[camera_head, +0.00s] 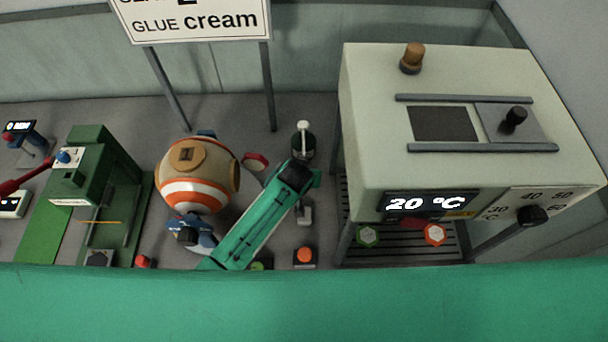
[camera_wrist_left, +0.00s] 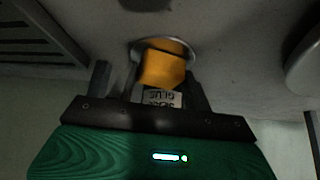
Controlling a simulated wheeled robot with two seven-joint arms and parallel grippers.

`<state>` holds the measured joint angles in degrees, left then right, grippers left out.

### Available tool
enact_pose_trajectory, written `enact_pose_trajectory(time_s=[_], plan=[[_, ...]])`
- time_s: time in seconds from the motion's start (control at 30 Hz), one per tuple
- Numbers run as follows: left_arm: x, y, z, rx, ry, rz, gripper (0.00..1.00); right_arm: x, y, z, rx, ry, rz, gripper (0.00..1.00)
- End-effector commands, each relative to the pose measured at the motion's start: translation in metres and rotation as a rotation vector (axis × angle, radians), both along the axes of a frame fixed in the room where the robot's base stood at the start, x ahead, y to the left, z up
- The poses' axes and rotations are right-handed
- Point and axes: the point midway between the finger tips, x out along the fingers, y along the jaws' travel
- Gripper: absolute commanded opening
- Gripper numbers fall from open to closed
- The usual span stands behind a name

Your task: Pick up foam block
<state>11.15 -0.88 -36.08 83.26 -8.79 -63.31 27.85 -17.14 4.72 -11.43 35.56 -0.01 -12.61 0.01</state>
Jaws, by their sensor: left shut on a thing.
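An orange block, apparently the foam block (camera_wrist_left: 163,64), sits between the two fingers of my left gripper (camera_wrist_left: 148,88) in the left wrist view. The fingers close in on both sides of it. A pale patch with dark, upside-down lettering shows at the block's lower end, near the palm. A round, shiny rim lies behind the block; I cannot tell whether they touch. In the head view my green left arm reaches up and right from the lower middle, and its wrist largely hides the gripper. My right gripper is out of view.
A striped orange and white ball machine (camera_head: 196,200) stands left of my arm, with a green press (camera_head: 88,165) farther left. A large pale oven box (camera_head: 385,150) reading 20 °C stands on the right above a slatted rack. A sign (camera_head: 195,18) stands behind.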

Motion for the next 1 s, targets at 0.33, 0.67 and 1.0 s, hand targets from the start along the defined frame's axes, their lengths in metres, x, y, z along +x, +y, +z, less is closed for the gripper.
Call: enact_pose_trajectory(time_s=[0.33, 0.67, 1.0], plan=[[-0.001, 0.000, 0.001, -0.001, 0.000, -0.001, 0.25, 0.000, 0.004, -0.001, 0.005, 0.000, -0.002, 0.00], [-0.021, 0.004, 0.017, -0.002, -0.001, -0.001, 0.24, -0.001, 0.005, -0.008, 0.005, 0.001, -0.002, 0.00], [-0.085, 0.016, 0.050, -0.002, -0.001, 0.000, 0.24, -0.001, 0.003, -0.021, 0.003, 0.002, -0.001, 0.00]])
